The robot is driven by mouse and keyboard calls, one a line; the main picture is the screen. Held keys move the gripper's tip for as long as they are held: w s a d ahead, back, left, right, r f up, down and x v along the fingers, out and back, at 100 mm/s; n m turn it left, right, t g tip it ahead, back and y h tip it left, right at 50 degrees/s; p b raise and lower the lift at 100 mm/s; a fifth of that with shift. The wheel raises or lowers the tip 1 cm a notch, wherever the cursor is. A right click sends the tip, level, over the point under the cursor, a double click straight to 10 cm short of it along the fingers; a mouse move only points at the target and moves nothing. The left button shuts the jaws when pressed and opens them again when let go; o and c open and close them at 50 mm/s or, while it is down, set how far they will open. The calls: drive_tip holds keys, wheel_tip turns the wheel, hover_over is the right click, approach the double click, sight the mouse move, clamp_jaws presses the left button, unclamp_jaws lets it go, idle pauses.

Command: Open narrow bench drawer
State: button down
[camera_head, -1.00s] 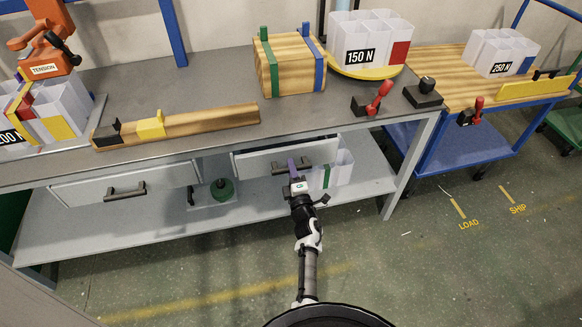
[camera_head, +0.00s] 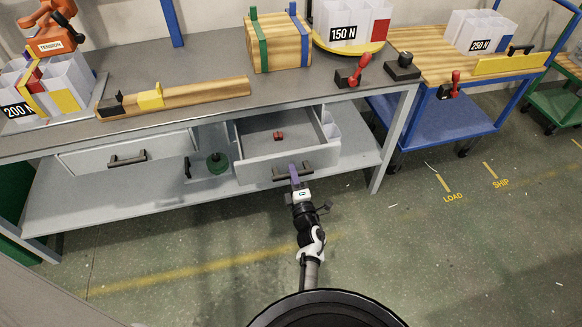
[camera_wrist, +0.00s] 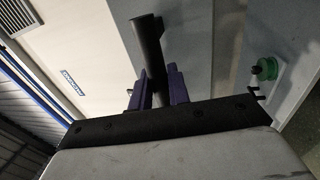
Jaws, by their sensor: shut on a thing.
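The narrow bench drawer (camera_head: 262,168), grey with a dark bar handle (camera_head: 284,173), stands pulled well out from under the bench top. A small red and black object (camera_head: 279,136) lies inside it. My gripper (camera_head: 295,180) is at the front of the drawer and shut on the handle. In the wrist view the dark handle bar (camera_wrist: 151,48) passes between the purple fingers of my gripper (camera_wrist: 158,88). Part of the handle is hidden by the fingers.
A wider drawer (camera_head: 130,153) to the left is shut. The grey bench (camera_head: 200,60) carries a wooden beam (camera_head: 190,97), a wooden block (camera_head: 280,42) and bins. A green round object (camera_head: 217,163) sits on the lower shelf. Green floor (camera_head: 400,260) in front is mostly clear.

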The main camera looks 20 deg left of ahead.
drive_tip(key=shift+r+v, duration=0.1)
drive_tip(key=shift+v, duration=0.55)
drive_tip(key=shift+r+v, duration=0.15)
drive_tip(key=shift+v, duration=0.45)
drive_tip(key=c, duration=1.4)
unclamp_jaws()
drive_tip(key=shift+s+d+f, duration=0.1)
drive_tip(key=shift+s, duration=0.05)
